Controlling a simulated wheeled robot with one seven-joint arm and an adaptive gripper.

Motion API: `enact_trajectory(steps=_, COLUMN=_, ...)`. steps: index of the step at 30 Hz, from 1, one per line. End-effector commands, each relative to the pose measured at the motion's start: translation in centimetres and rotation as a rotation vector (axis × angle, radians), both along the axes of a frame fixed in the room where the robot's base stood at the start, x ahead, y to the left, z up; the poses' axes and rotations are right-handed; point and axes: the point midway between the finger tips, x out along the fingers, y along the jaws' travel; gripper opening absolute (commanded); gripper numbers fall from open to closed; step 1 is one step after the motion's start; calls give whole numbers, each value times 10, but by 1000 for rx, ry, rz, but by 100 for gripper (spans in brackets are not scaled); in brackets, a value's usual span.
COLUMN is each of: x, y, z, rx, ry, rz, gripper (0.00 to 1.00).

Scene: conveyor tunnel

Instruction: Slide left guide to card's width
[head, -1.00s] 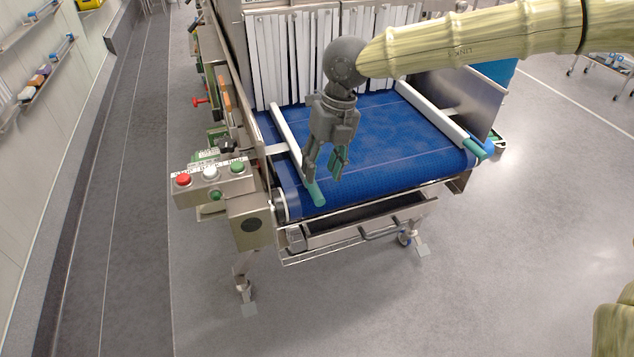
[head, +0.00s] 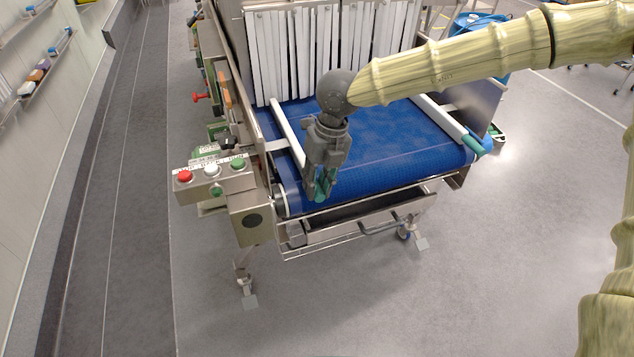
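The left guide (head: 287,133) is a white rail along the left side of the blue conveyor belt (head: 385,150). Its front end had a teal tip, now largely hidden by my gripper. My gripper (head: 319,194) points down at that front end, fingers on or right around it. Teal shows between the fingers, but I cannot tell tip from finger pads, or whether they grip it. The right guide (head: 440,118), white with a teal end, lies along the belt's right side. A small plate with dark marks (head: 205,160) stands above the control box; its text is unreadable.
The control box (head: 213,182) with red, white and green buttons juts out at the left front. White strip curtains (head: 300,55) hang at the tunnel mouth. A metal bar (head: 375,222) runs below the belt's front edge. The middle of the belt is clear.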

Motion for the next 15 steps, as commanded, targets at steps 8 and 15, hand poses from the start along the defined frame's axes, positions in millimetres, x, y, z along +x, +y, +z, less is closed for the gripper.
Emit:
enact_trajectory(steps=8, x=0, y=0, z=1, rx=0, ry=0, rz=0, gripper=0)
enact_trajectory(steps=15, x=-4, y=14, z=3, rx=-1, ry=-1, rz=3, gripper=0)
